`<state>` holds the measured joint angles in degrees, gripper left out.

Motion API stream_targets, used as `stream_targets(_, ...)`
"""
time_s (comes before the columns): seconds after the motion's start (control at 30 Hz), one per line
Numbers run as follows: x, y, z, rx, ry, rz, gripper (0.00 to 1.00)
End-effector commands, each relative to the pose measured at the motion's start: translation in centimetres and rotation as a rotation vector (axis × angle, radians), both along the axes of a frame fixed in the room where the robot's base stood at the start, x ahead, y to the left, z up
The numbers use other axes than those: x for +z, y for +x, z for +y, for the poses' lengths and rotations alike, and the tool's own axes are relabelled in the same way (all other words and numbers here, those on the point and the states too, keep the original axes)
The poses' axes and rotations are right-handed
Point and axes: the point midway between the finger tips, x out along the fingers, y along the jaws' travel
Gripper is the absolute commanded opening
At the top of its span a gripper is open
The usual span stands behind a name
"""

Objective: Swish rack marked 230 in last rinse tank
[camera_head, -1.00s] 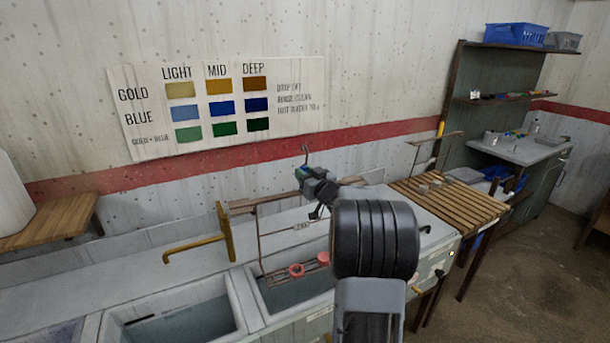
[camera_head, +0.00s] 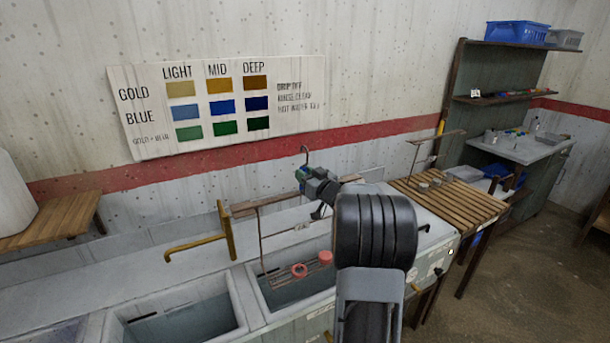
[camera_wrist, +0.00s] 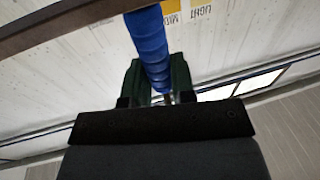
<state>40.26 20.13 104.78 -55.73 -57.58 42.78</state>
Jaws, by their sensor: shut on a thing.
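My gripper (camera_head: 318,187) is shut on the upper stem of a thin metal rack (camera_head: 261,236). In the wrist view a blue ribbed grip (camera_wrist: 150,48) sits between the dark green fingers (camera_wrist: 157,84). The rack hangs upright, its hook above my gripper and a small pale tag (camera_head: 301,226) on its middle; the tag is too small to read. My arm hides part of the rack's right side.
Another tank (camera_head: 170,312) lies to the left, with a brass tap (camera_head: 229,232) behind. A slatted wooden table (camera_head: 460,205) on the right carries another rack (camera_head: 413,160). A colour chart (camera_head: 217,105) hangs on the wall. A shelf unit stands at the back right.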

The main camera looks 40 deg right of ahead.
Motion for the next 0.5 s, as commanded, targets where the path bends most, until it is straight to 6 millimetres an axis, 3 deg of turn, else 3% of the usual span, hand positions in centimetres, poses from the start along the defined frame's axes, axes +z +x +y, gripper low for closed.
stream_targets(0.5,-6.5,-0.1,0.0,-0.001,0.0,-0.002,0.0)
